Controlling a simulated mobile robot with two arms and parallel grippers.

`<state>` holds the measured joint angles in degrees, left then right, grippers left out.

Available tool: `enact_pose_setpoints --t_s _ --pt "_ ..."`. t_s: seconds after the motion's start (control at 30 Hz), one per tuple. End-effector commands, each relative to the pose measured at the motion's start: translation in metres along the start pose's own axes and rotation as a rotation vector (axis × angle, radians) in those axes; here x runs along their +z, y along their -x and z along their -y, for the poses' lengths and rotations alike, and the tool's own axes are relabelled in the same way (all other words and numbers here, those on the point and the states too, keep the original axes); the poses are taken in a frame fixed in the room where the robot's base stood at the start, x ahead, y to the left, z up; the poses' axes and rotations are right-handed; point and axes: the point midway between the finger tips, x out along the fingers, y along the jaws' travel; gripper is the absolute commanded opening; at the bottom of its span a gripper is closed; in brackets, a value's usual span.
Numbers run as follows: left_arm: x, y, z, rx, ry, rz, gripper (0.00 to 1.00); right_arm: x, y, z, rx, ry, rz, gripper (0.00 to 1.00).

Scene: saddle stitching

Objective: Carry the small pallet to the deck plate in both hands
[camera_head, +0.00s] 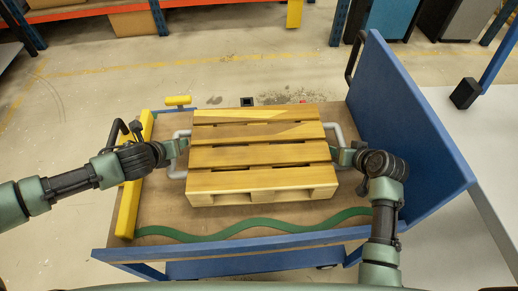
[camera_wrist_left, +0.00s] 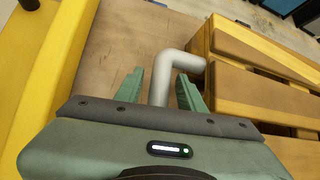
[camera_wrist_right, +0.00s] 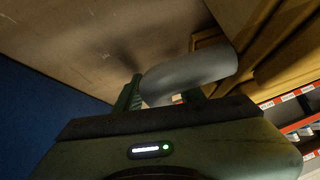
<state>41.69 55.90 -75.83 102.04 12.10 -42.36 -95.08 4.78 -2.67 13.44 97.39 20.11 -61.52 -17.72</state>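The small pallet (camera_head: 260,156) is wooden, with slats on top and a grey bar handle at each end. It is over the brown deck (camera_head: 165,212) of a blue-framed cart; whether it touches the deck is hard to tell. My left gripper (camera_head: 178,148) is at the left handle (camera_wrist_left: 163,80); its fingers stand on both sides of the bar, with small gaps. My right gripper (camera_head: 340,157) is at the right handle (camera_wrist_right: 190,76). Its fingers are apart at the bar, and the bar partly hides one finger. I cannot identify a separate deck plate.
A yellow bar (camera_head: 130,195) lines the deck's left side and a green wavy strip (camera_head: 260,228) runs along its front. A tall blue panel (camera_head: 405,125) stands at its right end. A pale table (camera_head: 475,140) is at the right. The floor behind is mostly clear.

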Motion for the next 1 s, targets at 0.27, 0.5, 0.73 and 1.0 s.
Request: enact_pose_setpoints --t_s 0.27,0.5,0.73,1.0 --pt "-0.0001 0.0002 -0.0003 0.001 0.0 0.0 0.0 0.0 0.0002 -0.0001 0.0 0.0 0.0 0.0" --pt "-0.0002 0.0002 -0.0003 0.001 0.0 0.0 0.0 0.0 0.0003 -0.0001 0.0 0.0 0.0 0.0" --pt "-0.0003 0.0002 -0.0004 0.001 0.0 -0.001 0.0 0.0 0.0003 -0.0002 0.0 0.0 0.0 0.0" --pt "-0.0004 0.0002 -0.0005 0.001 0.001 -0.001 0.0 0.0 0.0004 -0.0003 0.0 0.0 0.0 0.0"
